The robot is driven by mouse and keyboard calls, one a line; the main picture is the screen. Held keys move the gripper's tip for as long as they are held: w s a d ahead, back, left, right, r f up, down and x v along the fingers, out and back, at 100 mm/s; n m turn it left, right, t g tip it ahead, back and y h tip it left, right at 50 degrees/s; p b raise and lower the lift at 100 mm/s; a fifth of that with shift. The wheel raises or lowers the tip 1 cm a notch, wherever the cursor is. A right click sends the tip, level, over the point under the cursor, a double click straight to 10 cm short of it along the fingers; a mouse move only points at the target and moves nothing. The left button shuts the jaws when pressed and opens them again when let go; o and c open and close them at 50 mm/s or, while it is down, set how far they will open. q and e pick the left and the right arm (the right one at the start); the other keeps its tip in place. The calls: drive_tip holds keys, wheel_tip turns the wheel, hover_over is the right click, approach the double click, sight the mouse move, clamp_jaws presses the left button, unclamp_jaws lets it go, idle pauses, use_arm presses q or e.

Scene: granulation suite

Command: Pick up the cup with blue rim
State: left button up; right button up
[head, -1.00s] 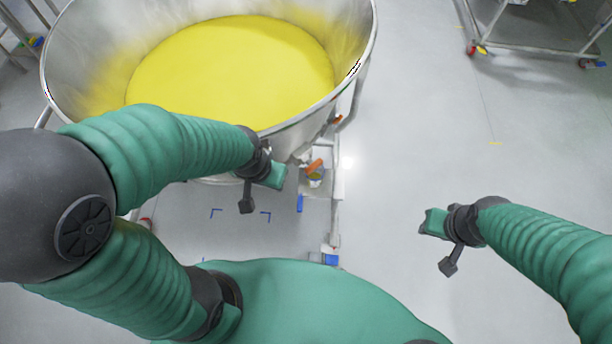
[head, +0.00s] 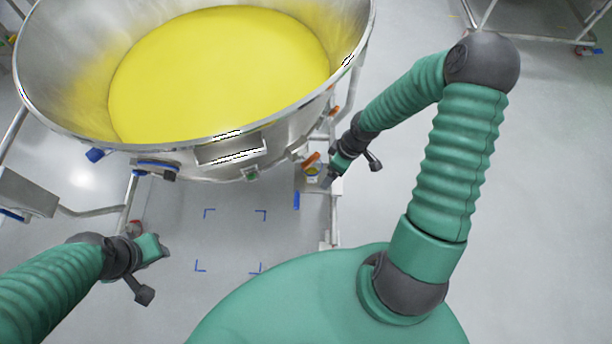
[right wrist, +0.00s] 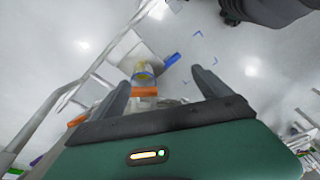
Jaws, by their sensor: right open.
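The cup with the blue rim (right wrist: 144,74) is small and clear with something yellow inside. In the right wrist view it shows ahead of my right gripper (right wrist: 160,82), nearer the left finger. The fingers are apart with nothing between them, and the cup looks beyond their tips. In the head view the cup (head: 312,169) is small beside the bin's lower right side, with my right gripper (head: 328,178) close to its right. I cannot tell whether they touch. My left gripper (head: 162,247) is at the lower left, away from the cup; its jaws are unclear.
A large steel bin of yellow powder (head: 190,158) fills the upper left. An orange handle (right wrist: 145,91) lies close to the cup, and a blue piece (right wrist: 172,60) is beside it. Metal rails (right wrist: 72,88) run to the left.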

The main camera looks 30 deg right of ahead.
sight(320, 171)
drive_tip(key=w+d+f+n+t+y+b, duration=0.1)
drive_tip(key=w+d+f+t+y+b, duration=0.15)
drive_tip(key=w+d+f, duration=0.35)
drive_tip(key=shift+t+h, duration=0.35)
drive_tip(key=x, duration=0.3)
drive_tip(key=s+a+b+x, duration=0.1)
drive_tip(key=x, duration=0.3)
drive_tip(key=s+b+x, duration=0.1)
drive_tip(key=x, duration=0.3)
drive_tip(key=shift+a+f, duration=0.2)
drive_tip(key=shift+f, duration=0.15)
drive_tip(key=shift+w+f, duration=0.25)
drive_tip(key=shift+f, duration=0.05)
drive_tip(key=x, duration=0.2)
drive_tip(key=b+x, duration=0.1)
drive_tip(key=x, duration=0.1)
drive_tip(key=shift+w+d, duration=0.1)
drive_tip(key=shift+w, duration=0.2)
drive_tip(key=shift+w+f, duration=0.2)
drive_tip(key=shift+f, duration=0.1)
drive_tip(key=c, duration=1.6)
